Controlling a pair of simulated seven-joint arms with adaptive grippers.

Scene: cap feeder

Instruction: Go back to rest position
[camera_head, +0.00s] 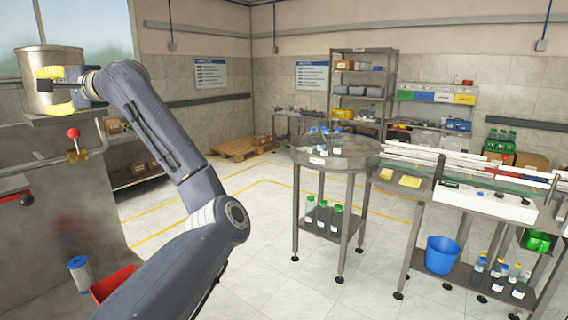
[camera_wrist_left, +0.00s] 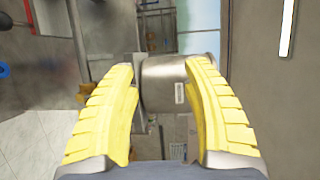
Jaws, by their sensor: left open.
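My left gripper (camera_head: 42,91) is at the far left of the head view, its yellow fingers apart. In the left wrist view the two fingers of the gripper (camera_wrist_left: 162,66) are spread wide with nothing clamped. A steel pot (camera_head: 50,59) stands on a raised support behind the fingers in the head view. The pot (camera_wrist_left: 176,88) shows between the fingers in the wrist view, and I cannot tell whether either finger touches it. My right gripper is not in view.
A red-knobbed lever (camera_head: 74,134) stands below the gripper. A round steel table (camera_head: 335,155) with bottles is mid-room. The cap feeder bench (camera_head: 465,200) is at the right, a blue bucket (camera_head: 441,254) on its lower shelf. Floor between is clear.

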